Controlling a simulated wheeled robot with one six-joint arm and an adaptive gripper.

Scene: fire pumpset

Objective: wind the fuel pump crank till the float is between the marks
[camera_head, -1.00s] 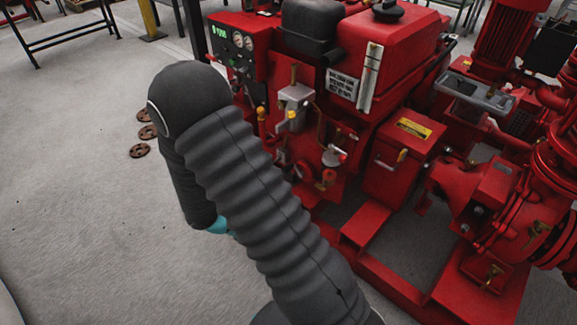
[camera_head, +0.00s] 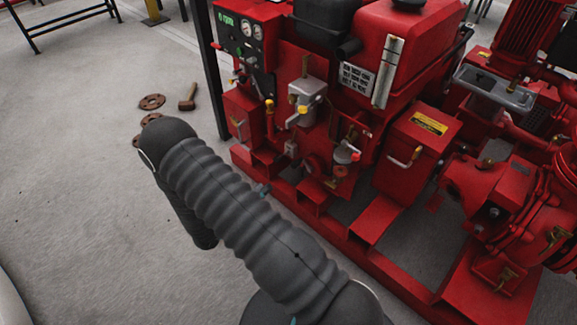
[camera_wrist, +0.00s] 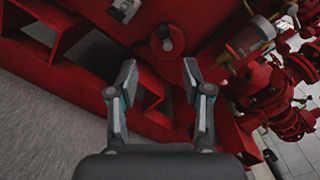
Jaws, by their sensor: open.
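My gripper (camera_wrist: 160,80) is open and empty in the wrist view, its two fingers apart above the red base frame. A round red part with a grey knob (camera_wrist: 166,40) lies just beyond the fingertips, not touching them; it may be the crank, but I cannot tell surely. In the head view my arm hides most of the gripper. The red engine set carries a pale upright level gauge (camera_head: 388,72) on its red tank (camera_head: 415,35). The float and marks are too small to make out. A small pump with a red knob (camera_head: 347,154) sits low on the engine side.
A control panel (camera_head: 243,35) with dials and a red box with a yellow label (camera_head: 415,150) flank the engine side. The red base rail (camera_head: 335,235) runs along the front. Rusty flanges (camera_head: 152,101) and a hammer (camera_head: 188,97) lie on the floor.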

